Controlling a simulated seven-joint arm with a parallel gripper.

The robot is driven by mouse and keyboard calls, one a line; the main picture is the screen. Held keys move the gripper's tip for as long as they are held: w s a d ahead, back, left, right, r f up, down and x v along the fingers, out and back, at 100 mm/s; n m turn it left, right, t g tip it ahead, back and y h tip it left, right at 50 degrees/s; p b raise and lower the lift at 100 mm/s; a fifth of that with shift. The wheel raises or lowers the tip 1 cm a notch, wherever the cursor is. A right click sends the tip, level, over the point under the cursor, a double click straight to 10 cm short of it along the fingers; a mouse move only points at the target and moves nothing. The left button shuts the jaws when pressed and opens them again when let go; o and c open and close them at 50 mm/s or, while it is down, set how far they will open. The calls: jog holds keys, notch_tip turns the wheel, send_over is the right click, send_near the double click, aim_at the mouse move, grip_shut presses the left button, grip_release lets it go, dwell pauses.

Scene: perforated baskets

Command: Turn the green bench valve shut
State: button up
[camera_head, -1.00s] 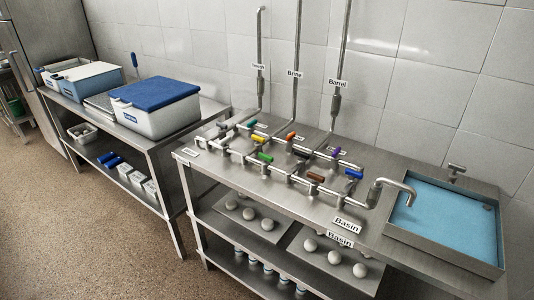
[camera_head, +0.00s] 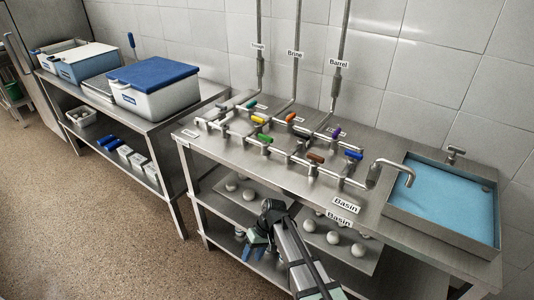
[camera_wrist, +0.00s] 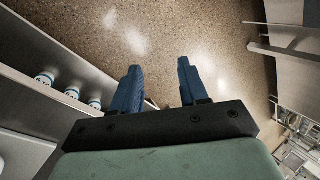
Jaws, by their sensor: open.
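The green valve handle (camera_head: 264,138) is on the front pipe run of the steel bench (camera_head: 390,228), left of the middle. A darker teal-green handle (camera_head: 250,105) is on the back run. My gripper (camera_head: 256,250) is low in front of the bench, near its lower shelf and well below the handles. In the wrist view its two blue fingers (camera_wrist: 160,80) are apart with nothing between them, above the speckled floor. No valve handle shows in the wrist view.
Close around the green handle are yellow (camera_head: 258,119), orange (camera_head: 291,117), brown (camera_head: 316,158) and blue (camera_head: 354,154) handles. Tall pipes rise behind. A water-filled basin (camera_head: 450,250) is at right, beside a curved spout (camera_head: 405,165). White balls (camera_head: 334,237) lie on the shelf below.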

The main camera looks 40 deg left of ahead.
jog(key=a+r+m+g+y, duration=0.1)
jog(key=a+r+y, duration=0.2)
jog(key=a+r, duration=1.05)
notch_tip(320, 180, up, 31)
jog(key=n+t, duration=0.6)
jog(key=n, duration=0.1)
send_over(266, 136)
jog(key=d, duration=0.6)
jog(key=x, duration=1.3)
jog(key=shift+w+a+f, duration=0.1)
jog(key=shift+a+f, duration=0.05)
jog(key=shift+f, duration=0.05)
jog(key=shift+c, duration=0.2)
grip_shut()
